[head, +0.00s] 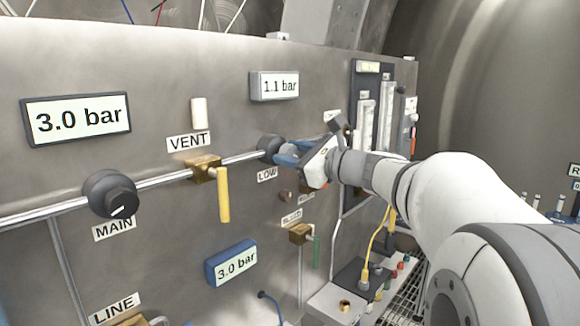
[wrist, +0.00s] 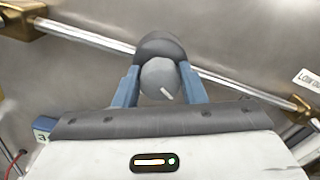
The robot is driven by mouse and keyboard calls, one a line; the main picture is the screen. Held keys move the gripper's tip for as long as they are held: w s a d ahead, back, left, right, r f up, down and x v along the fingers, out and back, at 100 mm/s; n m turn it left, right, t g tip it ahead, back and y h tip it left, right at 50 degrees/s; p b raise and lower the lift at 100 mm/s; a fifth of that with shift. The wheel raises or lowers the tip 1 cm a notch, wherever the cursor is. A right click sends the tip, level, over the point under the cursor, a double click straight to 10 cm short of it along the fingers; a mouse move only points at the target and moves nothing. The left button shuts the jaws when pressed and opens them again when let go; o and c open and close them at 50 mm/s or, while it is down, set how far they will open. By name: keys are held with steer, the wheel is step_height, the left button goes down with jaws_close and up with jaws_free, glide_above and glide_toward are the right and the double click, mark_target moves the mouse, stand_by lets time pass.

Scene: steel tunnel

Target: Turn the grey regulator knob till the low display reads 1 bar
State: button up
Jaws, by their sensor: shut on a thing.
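The grey regulator knob (wrist: 160,76) sits between the blue fingers of my gripper (wrist: 158,84) in the wrist view. The fingers are shut on it from both sides. A pale pointer line on the knob's face slants toward the lower right. In the head view my gripper (head: 290,155) reaches in from the right at the dark LOW regulator body (head: 269,148), and the fingers hide most of the knob. The low display (head: 274,86), above it on the panel, reads 1.1 bar.
The black MAIN knob (head: 112,195) is at the left, below a 3.0 bar display (head: 77,117). A yellow vent lever (head: 223,194) hangs left of my gripper. A blue-framed 3.0 bar display (head: 231,263) is below. A green-handled valve (head: 301,234) is under my gripper.

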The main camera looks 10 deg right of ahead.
stand_by(0.4)
steer(key=o, duration=1)
steer(key=shift+s, duration=0.1)
steer(key=b+v, duration=0.1)
steer(key=v, duration=0.6)
steer(key=shift+s+d+b, duration=0.25)
steer(key=shift+s+b, duration=0.05)
